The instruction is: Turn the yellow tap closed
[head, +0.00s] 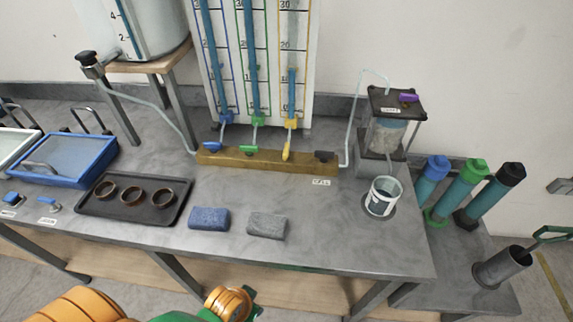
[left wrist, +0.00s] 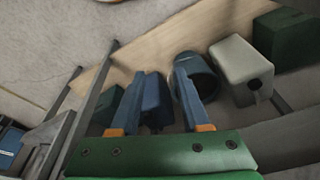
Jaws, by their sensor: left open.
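The yellow tap (head: 287,150) sits on the brass manifold bar (head: 228,157) at the back of the bench, below the yellow-framed gauge tube. Its lever stands in line with the tube, pointing toward the front. The blue tap (head: 213,146), green tap (head: 249,148) and black tap (head: 323,155) have levers lying along the bar. My left gripper (left wrist: 160,84) shows in the left wrist view, open with nothing between its blue fingers. It is well away from the tap, which that view does not show. In the head view only parts of my arm show at the bottom edge.
A blue sponge (head: 209,218) and grey sponge (head: 267,225) lie in front of the bar. A black tray (head: 171,204) with rings stands left, a white cup (head: 382,197) right. The wrist view shows a white box (left wrist: 240,68) and a dark green box (left wrist: 287,38).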

